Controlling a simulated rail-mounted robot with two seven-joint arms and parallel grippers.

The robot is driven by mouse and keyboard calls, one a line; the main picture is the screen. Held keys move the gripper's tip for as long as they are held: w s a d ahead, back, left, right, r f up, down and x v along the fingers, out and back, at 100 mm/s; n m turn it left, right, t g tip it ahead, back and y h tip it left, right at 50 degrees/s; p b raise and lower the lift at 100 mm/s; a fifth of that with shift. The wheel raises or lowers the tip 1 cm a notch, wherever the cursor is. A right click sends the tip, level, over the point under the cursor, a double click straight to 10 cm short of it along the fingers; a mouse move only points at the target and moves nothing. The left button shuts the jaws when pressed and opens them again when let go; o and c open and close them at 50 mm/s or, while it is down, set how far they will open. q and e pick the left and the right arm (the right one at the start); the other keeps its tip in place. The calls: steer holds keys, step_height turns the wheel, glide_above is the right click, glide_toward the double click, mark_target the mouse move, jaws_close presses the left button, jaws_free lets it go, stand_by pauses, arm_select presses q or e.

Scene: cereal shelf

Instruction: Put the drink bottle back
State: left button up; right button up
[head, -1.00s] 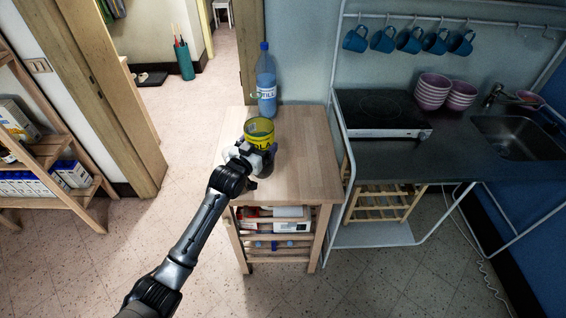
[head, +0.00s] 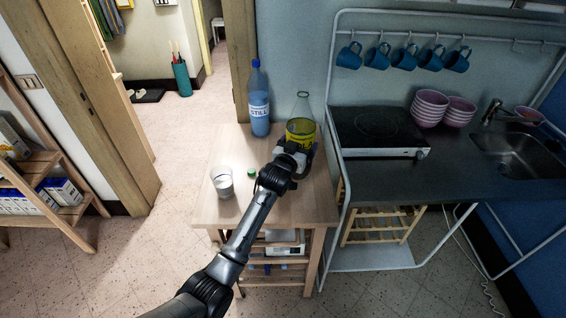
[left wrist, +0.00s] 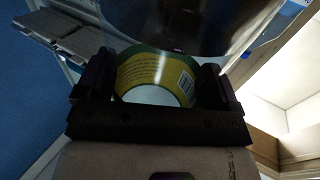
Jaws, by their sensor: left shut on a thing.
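The drink bottle (head: 302,118) is clear with a yellow label and stands upright over the back right of the wooden trolley top (head: 285,205). My left gripper (head: 294,150) is shut around its lower part. In the left wrist view the bottle (left wrist: 155,77), with its yellow and green label, sits between the two fingers (left wrist: 158,92). I cannot tell whether its base touches the wood. A glass (head: 222,182) with white contents and a small green cap (head: 251,173) are on the trolley top. My right gripper is not in view.
A blue "STILL" water bottle (head: 259,100) stands at the trolley's back, left of the held bottle. The white metal frame (head: 333,180) of the kitchen unit, with a hob (head: 378,127), borders the trolley on the right. The trolley's front middle is clear.

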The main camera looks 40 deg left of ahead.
arm_select(q)
steer(key=a+f+b, duration=0.1)
steer(key=a+f, duration=0.6)
steer(key=f, duration=0.1)
steer(key=shift+a+b, duration=0.35)
steer(key=shift+b, duration=0.05)
steer(key=shift+f, duration=0.2)
steer(key=o, duration=1.1)
steer(key=shift+f, duration=0.15)
steer(key=shift+o, duration=0.2)
